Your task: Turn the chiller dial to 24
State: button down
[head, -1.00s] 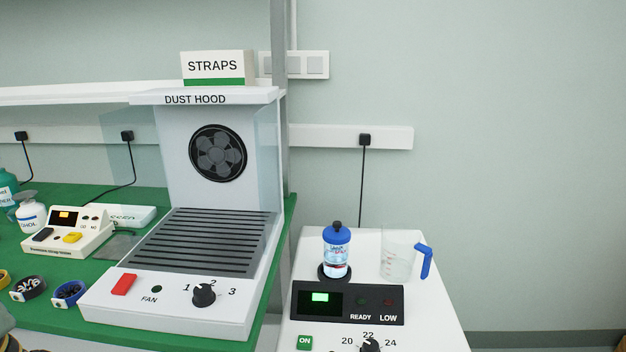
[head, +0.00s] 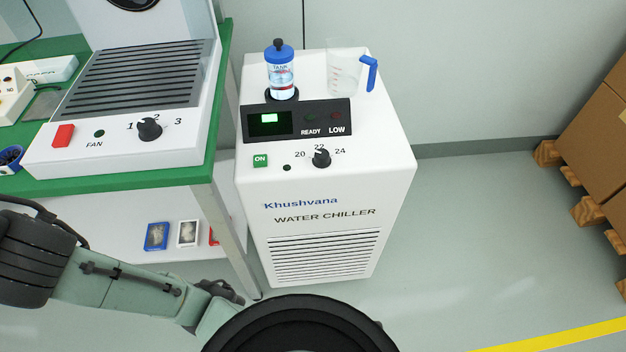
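The chiller dial (head: 321,158) is a black knob on the front panel of the white water chiller (head: 330,188). The marks 20, 22 and 24 run around its top from left to right. Its pointer seems to face up near 22, but it is too small to be sure. A green ON button (head: 260,160) sits left of it. Above is a dark panel with a lit green display (head: 269,118), too small to read, and READY and LOW lamps that look dim. My arm crosses the lower left, clear of the dial; I cannot make out my gripper.
A bottle with a blue cap (head: 281,72) and a clear jug with a blue handle (head: 345,70) stand on the chiller. The dust hood (head: 120,145) on the green bench is to the left. Open floor lies right, before stacked cartons (head: 598,140).

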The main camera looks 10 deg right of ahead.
aim_at(322, 159)
jog(key=k+l+z, duration=0.1)
jog(key=z, duration=0.25)
jog(key=l+z, duration=0.15)
jog(key=z, duration=0.2)
jog(key=l+z, duration=0.2)
jog(key=z, duration=0.15)
jog(key=k, duration=0.05)
